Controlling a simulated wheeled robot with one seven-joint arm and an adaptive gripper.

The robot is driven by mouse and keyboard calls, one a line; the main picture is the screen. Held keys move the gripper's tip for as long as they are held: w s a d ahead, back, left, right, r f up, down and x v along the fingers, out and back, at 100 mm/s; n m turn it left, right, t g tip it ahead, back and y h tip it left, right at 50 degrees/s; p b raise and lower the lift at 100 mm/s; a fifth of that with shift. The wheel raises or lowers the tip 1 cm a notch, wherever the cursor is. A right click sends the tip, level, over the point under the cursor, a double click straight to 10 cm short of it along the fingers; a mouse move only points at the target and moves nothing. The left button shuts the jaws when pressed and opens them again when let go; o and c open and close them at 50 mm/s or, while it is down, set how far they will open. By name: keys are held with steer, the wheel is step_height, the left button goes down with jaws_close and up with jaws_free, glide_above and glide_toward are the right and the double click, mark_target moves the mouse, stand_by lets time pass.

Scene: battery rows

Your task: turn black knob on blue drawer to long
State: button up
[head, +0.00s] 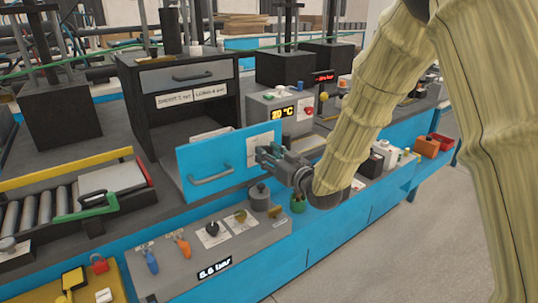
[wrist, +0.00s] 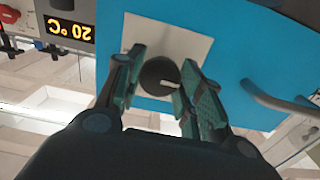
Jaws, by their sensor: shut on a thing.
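The blue drawer (head: 212,182) stands pulled out of a dark cabinet, with its bar handle on the front. My gripper (head: 264,154) is at the right part of the drawer front and hides the knob in the head view. In the wrist view, the round black knob (wrist: 158,74) sits on a pale square plate (wrist: 190,42) on the blue drawer front (wrist: 250,45). The fingers of my gripper (wrist: 160,72) are on either side of the knob, shut on it. A short pale mark shows on the knob. No position lettering is readable on the plate.
The drawer handle (wrist: 275,100) is close beside my fingers. A grey box with a 20 °C display (head: 282,112) stands behind. A grey console (head: 205,245) with knobs and a 5.6 bar display is below. Two white labels (head: 191,96) are on the cabinet.

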steer(key=shift+r+m+p, duration=0.15)
steer(key=shift+m+p, duration=0.6)
steer(key=shift+m, duration=0.45)
steer(key=m+p, duration=0.2)
steer(key=m, duration=0.7)
steer(key=o, duration=1)
steer(key=shift+o, duration=0.2)
